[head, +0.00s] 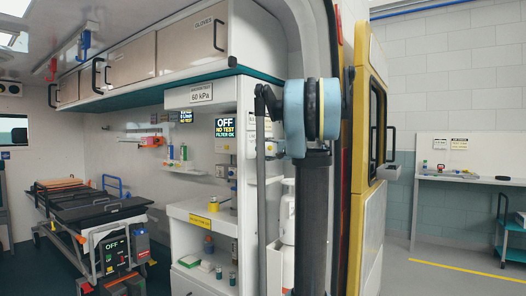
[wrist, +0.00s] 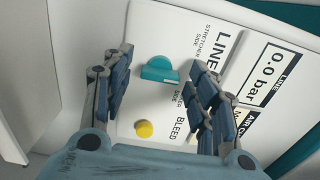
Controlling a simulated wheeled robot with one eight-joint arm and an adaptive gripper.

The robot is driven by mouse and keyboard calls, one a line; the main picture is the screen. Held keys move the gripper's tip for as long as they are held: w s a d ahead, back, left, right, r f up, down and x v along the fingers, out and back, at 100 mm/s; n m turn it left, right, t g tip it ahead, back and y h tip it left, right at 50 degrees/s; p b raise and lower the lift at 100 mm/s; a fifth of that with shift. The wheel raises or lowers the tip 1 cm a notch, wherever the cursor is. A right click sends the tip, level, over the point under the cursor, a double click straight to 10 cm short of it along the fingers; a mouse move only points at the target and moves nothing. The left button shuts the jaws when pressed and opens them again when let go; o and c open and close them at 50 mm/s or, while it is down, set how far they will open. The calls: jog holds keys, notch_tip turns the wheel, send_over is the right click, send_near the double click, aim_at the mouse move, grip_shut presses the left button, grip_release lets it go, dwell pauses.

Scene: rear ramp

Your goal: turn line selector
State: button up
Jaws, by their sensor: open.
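The line selector, a teal half-round knob (wrist: 158,72), sits on a white panel (wrist: 150,25) in the wrist view. The word LINE is printed beside it, with STRETCHER SIDE above and a partly covered label ending in SIDE below. My gripper (wrist: 160,62) is open, one finger on each side of the knob. Gaps show between the knob and both fingers, the right one nearer. A yellow round button (wrist: 145,128) by the word BLEED lies below the knob, nearer the palm. In the head view my arm shows, but I cannot make out the gripper or knob.
In the head view, a black stretcher (head: 90,205), wall cabinets (head: 140,62) and a yellow-edged door (head: 370,130) surround the opening. A workbench (head: 470,178) stands farther right.

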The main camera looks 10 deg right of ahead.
jog(key=v, duration=1.2)
jog(key=shift+w, duration=0.15)
jog(key=s+a+f+n+g+h, duration=0.2)
jog(key=s+a+f+g, duration=0.2)
jog(key=s+a+f, duration=0.65)
jog(key=s+a+f+n+g+h, duration=0.4)
jog(key=s+f, duration=0.4)
jog(key=f, duration=0.5)
jog(key=s+d+f+n+g+h, duration=0.1)
jog(key=s+d+f+h, duration=0.1)
jog(key=s+f, duration=0.7)
jog(key=s+d+f+n+g+h, duration=0.1)
jog(key=s+f+h, duration=0.4)
jog(key=s+f, duration=0.5)
notch_tip(320, 180, down, 2)
jog(key=d+n, duration=0.1)
jog(key=d, duration=0.1)
jog(key=shift+d+f, duration=0.2)
jog(key=shift+d, duration=0.1)
